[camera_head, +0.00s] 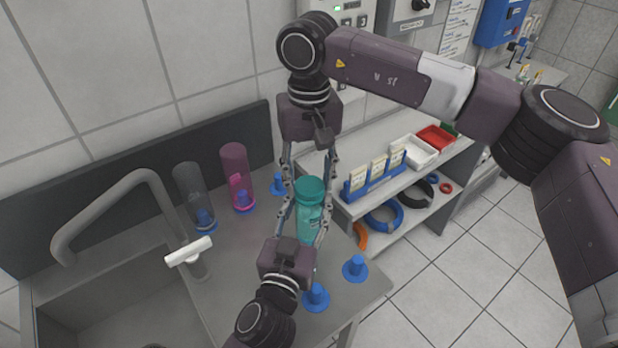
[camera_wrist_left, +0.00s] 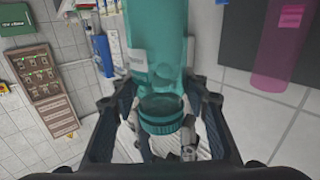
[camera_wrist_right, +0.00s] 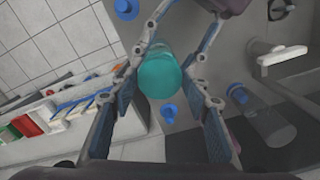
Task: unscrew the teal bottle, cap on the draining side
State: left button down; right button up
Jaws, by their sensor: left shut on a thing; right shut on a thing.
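The teal bottle (camera_head: 309,225) stands upright above the grey draining side (camera_head: 255,275), near its right edge; its base is hidden. Its teal cap (camera_head: 309,187) is on top. The cap's ribbed rim (camera_wrist_left: 165,120) shows in the left wrist view, and its round top (camera_wrist_right: 160,75) in the right wrist view. My left gripper (camera_head: 307,218) reaches from the front and is shut on the bottle's body. My right gripper (camera_head: 309,184) points down from above and is shut on the cap. Whether the threads are loosened cannot be seen.
A clear grey bottle (camera_head: 191,182) and a pink bottle (camera_head: 235,165) stand behind on blue pegs. Free blue pegs (camera_head: 355,267) stand by the front edge. The sink (camera_head: 110,310) and white-handled tap (camera_head: 188,251) are left. A shelf with a blue card rack (camera_head: 376,181) is right.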

aim_at(309, 185)
jog(key=shift+r, duration=0.15)
dwell(0.3)
jog(key=shift+r, duration=1)
jog(key=shift+r, duration=2)
pick_arm(q)
jog(key=c, duration=1)
grip_release()
jog(key=shift+c, duration=0.2)
